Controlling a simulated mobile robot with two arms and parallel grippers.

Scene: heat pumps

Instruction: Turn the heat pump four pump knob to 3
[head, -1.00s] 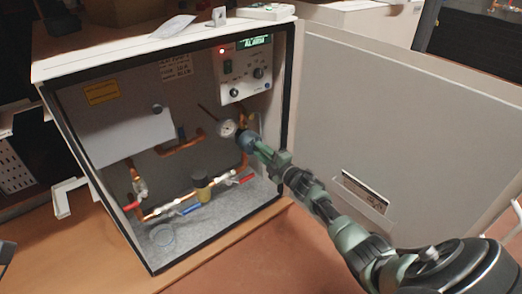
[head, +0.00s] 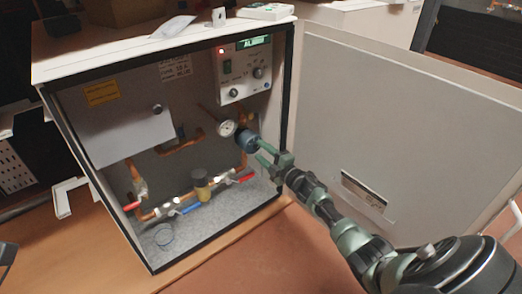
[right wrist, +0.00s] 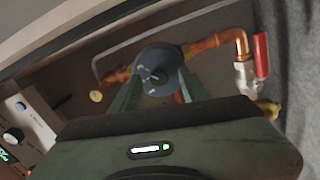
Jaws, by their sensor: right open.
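The pump (head: 246,140) is a blue-grey round body on the copper piping at the right inside the open heat pump cabinet. In the right wrist view the pump (right wrist: 158,62) faces the camera, with a small dark knob (right wrist: 157,77) at its centre and light marks around it. My right gripper (head: 261,154) is open and empty just in front of the pump. In the right wrist view its two fingers (right wrist: 158,90) are spread to either side of the knob, apart from it. The knob's exact setting is too small to read.
A white control panel (head: 244,72) with a green display sits above the pump. A gauge (head: 226,128) is just left of it. Below are red-handled (head: 246,178) and blue-handled valves. The open cabinet door (head: 400,130) stands right, beside my right arm.

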